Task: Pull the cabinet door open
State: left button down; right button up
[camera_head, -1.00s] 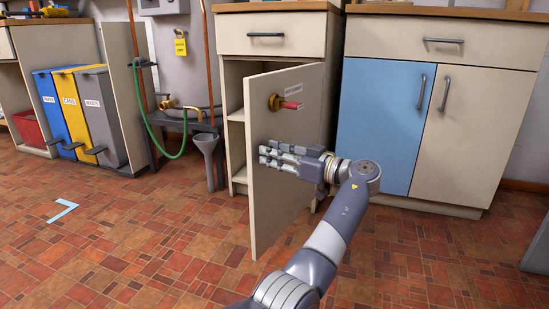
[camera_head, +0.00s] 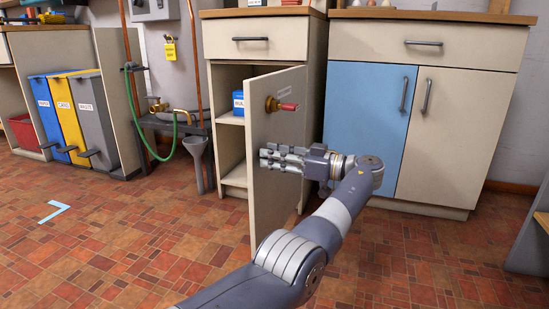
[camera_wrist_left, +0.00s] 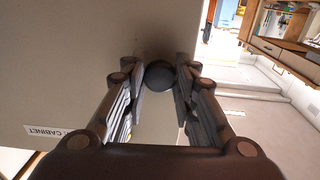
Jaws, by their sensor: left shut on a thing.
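The cream cabinet door (camera_head: 284,187) stands ajar, swung out from the narrow cabinet (camera_head: 232,170), hinged on its right side. A brass fitting with a red lever (camera_head: 287,106) is on the door's upper part, beside a small label. My left gripper (camera_head: 268,157) reaches across the door's front face from the right. In the left wrist view, my left gripper (camera_wrist_left: 160,95) has its fingers on both sides of a dark round knob (camera_wrist_left: 158,75) on the door and is shut on it. The knob is hidden in the head view. My right gripper is not in view.
A blue box (camera_head: 238,102) sits on a shelf inside the cabinet. A drawer (camera_head: 255,39) is above the opening. A blue and cream double cabinet (camera_head: 440,135) stands to the right, bins (camera_head: 68,112) and a green hose (camera_head: 176,140) to the left. The tiled floor in front is clear.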

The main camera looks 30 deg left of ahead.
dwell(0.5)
pick_arm(q)
jog(key=c, duration=1.2)
grip_release()
jog(key=shift+c, duration=0.2)
